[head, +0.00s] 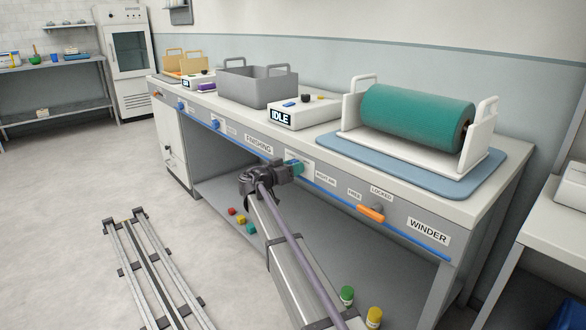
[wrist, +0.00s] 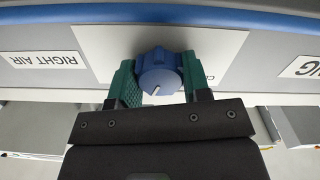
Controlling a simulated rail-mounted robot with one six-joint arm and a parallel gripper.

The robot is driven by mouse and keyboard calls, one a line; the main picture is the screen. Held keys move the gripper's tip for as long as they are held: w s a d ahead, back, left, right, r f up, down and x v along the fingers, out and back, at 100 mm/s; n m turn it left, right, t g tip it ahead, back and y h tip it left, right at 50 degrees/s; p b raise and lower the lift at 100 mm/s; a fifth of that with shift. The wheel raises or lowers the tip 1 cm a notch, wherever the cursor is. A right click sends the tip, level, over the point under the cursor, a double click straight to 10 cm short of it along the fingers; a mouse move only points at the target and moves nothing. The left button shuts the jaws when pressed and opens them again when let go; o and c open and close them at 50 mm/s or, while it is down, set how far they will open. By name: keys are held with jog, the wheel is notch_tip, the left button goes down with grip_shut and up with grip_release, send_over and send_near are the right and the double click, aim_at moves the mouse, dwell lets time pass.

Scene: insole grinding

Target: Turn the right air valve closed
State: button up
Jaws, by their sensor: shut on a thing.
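The right air valve is a blue round knob (wrist: 160,72) with a white pointer line, on a white plate beside the label RIGHT AIR (wrist: 40,59). In the wrist view my gripper (wrist: 157,84) is shut on the knob, with one green finger on each side. The wrist view is upside down, and the pointer line slants a little. Part of a label beside the right finger is hidden. In the head view my gripper (head: 291,167) is at the bench's front panel, left of the RIGHT AIR label (head: 325,177), and hides the knob.
On the bench top (head: 325,133) are a grey bin (head: 258,88), a box reading IDLE (head: 304,113) and a green roll (head: 417,117). An orange lever (head: 371,214) sticks out of the panel to the right. Colored jars (head: 347,295) are below.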

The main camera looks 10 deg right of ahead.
jog(key=n, duration=0.6)
jog(key=shift+n, duration=0.3)
jog(key=n, duration=0.6)
jog(key=shift+n, duration=0.3)
jog(key=o, duration=0.9)
jog(key=shift+s+a, duration=0.1)
jog(key=v, duration=1)
jog(key=shift+s+a, duration=0.15)
jog(key=shift+a, duration=0.1)
